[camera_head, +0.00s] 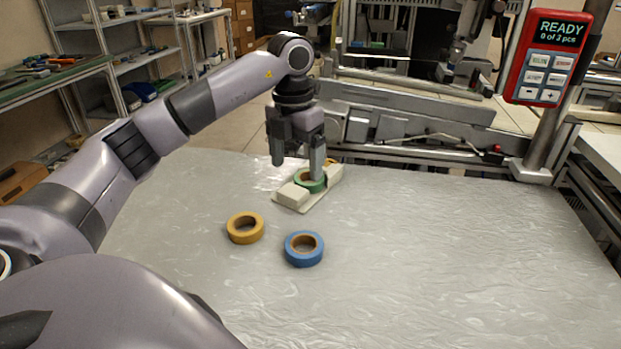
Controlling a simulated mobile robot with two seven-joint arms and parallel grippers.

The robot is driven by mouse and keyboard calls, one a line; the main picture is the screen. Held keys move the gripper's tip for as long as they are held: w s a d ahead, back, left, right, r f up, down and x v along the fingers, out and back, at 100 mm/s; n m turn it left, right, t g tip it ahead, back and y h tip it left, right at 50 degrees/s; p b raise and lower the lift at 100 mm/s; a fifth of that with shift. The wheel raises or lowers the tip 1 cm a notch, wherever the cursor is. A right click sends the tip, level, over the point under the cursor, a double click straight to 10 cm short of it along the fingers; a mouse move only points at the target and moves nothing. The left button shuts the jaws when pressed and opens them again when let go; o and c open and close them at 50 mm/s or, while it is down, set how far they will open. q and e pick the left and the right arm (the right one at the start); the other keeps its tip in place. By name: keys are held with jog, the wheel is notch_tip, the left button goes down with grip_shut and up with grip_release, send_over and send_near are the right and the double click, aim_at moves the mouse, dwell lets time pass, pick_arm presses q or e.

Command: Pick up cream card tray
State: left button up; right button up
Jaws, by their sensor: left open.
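The cream card tray (292,196) lies at the back middle of the table, set at a slant, with raised cream blocks at its ends. A green tape reel (311,182) sits on it. My left gripper (297,168) points down over the tray with its fingers apart. One finger is at the green reel, seemingly in or just in front of its hole; I cannot tell whether it touches. The other finger hangs to the left, clear of the tray. My right gripper is not visible.
A yellow tape reel (245,228) and a blue tape reel (304,248) lie in front of the tray. The grey table (450,260) is clear on the right. A metal frame and a red control box (548,55) stand behind it.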

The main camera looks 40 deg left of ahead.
aim_at(292, 191)
pick_arm(q)
jog(key=shift+a, duration=0.5)
jog(key=shift+a+f, duration=0.1)
jog(key=shift+f, duration=0.15)
jog(key=f, duration=0.6)
jog(key=shift+s+d+f+b, duration=0.1)
jog(key=shift+s+d+b, duration=0.1)
jog(key=shift+s+b, duration=0.15)
jog(key=c, duration=1.3)
jog(key=shift+o, duration=0.2)
